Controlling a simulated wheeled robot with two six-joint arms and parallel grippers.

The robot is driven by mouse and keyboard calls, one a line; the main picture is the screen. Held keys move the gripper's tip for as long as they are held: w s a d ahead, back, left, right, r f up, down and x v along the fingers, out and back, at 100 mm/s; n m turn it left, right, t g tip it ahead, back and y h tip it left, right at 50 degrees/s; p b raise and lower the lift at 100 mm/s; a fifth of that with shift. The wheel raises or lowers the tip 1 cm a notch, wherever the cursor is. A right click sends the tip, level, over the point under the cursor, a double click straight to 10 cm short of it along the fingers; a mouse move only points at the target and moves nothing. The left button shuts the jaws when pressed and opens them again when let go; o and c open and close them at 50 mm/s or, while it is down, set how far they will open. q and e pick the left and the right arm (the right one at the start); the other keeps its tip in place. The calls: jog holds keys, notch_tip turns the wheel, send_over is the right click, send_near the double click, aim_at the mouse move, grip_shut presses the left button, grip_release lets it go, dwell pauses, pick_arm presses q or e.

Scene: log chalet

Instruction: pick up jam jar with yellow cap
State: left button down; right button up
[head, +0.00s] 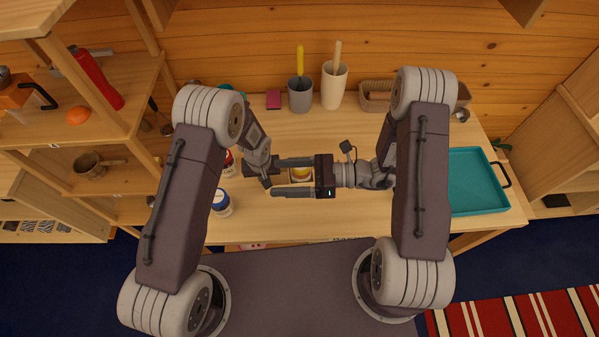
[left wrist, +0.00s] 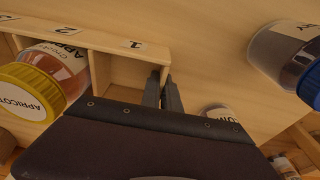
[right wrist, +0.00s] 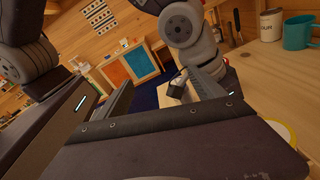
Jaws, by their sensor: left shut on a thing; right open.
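The jam jar with the yellow cap (left wrist: 40,88) stands in a compartment of a wooden rack (left wrist: 110,42) with numbered slots, at the left of the left wrist view. Its label reads apricot. In the head view the jar (head: 300,174) shows between the fingers of my right gripper (head: 292,178), which is open and empty above it. A yellow rim also shows at the right of the right wrist view (right wrist: 288,128). My left gripper (left wrist: 163,92) is shut on the end wall of the rack, beside the jar. In the head view my arms hide most of the rack.
A jar with a blue cap (head: 221,204) stands on the table left of the grippers. A teal tray (head: 476,182) lies at the right. Two cups (head: 334,88) (head: 300,97) and a basket (head: 376,98) stand along the back wall.

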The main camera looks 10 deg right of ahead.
aim_at(301, 172)
jog(key=w+d+f+m+t+h, duration=0.55)
jog(key=d+f+t+h, duration=0.3)
jog(key=d+f, duration=0.2)
jog(key=shift+m, duration=0.25)
jog(key=x, duration=0.7)
jog(key=r+x, duration=0.1)
jog(key=x, duration=0.3)
jog(key=shift+a, duration=0.3)
jog(key=shift+y, duration=0.25)
grip_shut()
